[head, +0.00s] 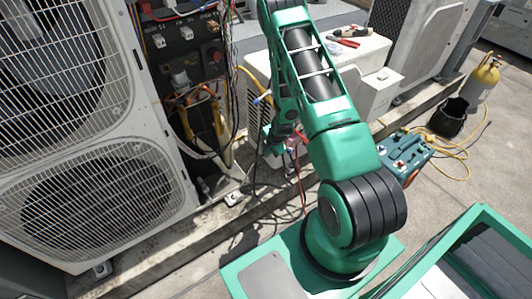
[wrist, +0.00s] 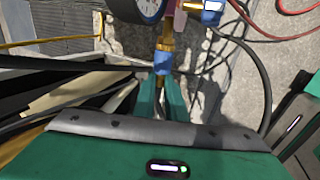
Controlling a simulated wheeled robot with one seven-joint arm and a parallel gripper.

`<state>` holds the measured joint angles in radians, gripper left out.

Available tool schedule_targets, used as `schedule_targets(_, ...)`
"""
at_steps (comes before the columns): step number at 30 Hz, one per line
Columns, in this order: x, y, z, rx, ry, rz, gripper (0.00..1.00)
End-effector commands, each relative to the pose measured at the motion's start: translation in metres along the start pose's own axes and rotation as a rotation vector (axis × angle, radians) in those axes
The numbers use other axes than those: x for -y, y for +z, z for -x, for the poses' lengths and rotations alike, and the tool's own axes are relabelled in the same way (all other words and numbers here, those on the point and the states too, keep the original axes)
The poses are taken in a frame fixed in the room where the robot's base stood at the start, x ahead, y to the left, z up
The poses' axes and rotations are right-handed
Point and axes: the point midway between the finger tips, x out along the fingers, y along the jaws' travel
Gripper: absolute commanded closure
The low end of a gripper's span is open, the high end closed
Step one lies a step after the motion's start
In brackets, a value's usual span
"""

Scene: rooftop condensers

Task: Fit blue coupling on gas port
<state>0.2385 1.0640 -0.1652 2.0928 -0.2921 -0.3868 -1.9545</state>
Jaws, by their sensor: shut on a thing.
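My gripper (wrist: 162,82) points up the wrist view, its two green fingers closed around the lower end of a blue coupling (wrist: 163,62). A brass fitting (wrist: 165,36) stands directly above the coupling, in line with it, below a round gauge (wrist: 140,8) cut off by the top edge. I cannot tell whether the coupling is joined to that brass. A second blue fitting (wrist: 212,12) is at the upper right. In the head view my gripper (head: 276,148) is small and partly hidden by the arm, beside the open condenser. I cannot make out the gas port.
The large condenser (head: 90,160) stands left, with exposed wiring and pipes in its open bay (head: 205,110). Red hose (wrist: 262,30) and a dark hose (wrist: 262,75) loop close by on the right.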

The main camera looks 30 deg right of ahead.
Motion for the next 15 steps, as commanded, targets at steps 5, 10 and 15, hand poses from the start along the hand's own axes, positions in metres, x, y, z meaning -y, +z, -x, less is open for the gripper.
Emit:
schedule_targets(5,-0.0007,0.0007,0.0002,0.001,0.001,0.000,1.00)
schedule_targets(10,-0.0008,-0.0006,0.0003,0.001,0.002,0.000,1.00)
schedule_targets(15,-0.0010,-0.0036,0.0003,0.000,0.002,0.000,1.00)
